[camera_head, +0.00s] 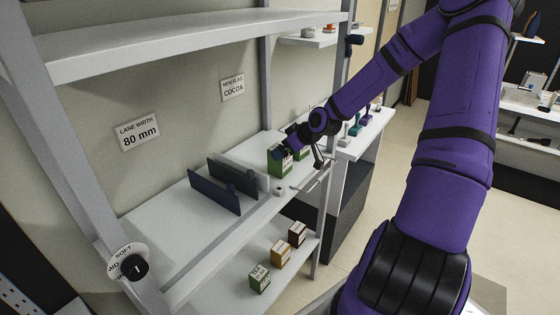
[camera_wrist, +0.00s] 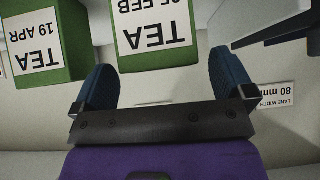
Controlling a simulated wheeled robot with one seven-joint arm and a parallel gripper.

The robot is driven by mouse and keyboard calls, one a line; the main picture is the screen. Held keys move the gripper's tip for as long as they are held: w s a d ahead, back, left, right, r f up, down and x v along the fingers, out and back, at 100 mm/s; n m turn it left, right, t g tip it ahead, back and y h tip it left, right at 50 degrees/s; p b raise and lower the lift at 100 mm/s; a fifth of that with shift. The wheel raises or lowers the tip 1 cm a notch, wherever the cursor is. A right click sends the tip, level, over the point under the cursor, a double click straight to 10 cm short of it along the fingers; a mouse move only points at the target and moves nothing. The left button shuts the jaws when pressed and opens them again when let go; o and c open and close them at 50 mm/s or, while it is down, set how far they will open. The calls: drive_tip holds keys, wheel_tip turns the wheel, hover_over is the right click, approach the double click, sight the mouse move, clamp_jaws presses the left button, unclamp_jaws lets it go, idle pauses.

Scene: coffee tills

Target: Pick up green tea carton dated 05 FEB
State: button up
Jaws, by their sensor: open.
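Two green tea cartons show upside down in the wrist view. The middle one (camera_wrist: 155,58) has a white label reading TEA and a date ending in "5 FEB"; its first digit is cut off. The other (camera_wrist: 45,75), at the left, reads TEA 19 APR. My gripper (camera_wrist: 162,64) is open, its two dark blue fingers apart with the FEB carton in the gap's line; contact cannot be told. In the head view my gripper (camera_head: 287,146) is at the shelf beside a green carton (camera_head: 279,163), partly covering it. A second green carton (camera_head: 303,153) stands just right.
Dark lane dividers (camera_head: 215,192) stand on the shelf left of the cartons. A shelf post (camera_head: 331,180) rises close to my arm. Green, yellow and brown cartons (camera_head: 281,253) stand on the lower shelf. A "LANE WIDTH 80 mm" sign (camera_head: 138,132) is on the wall.

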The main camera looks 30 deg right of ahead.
drive_tip(key=shift+x, duration=1.7)
drive_tip(key=c, duration=1)
drive_tip(key=shift+w+r, duration=0.1)
drive_tip(key=shift+r, duration=0.1)
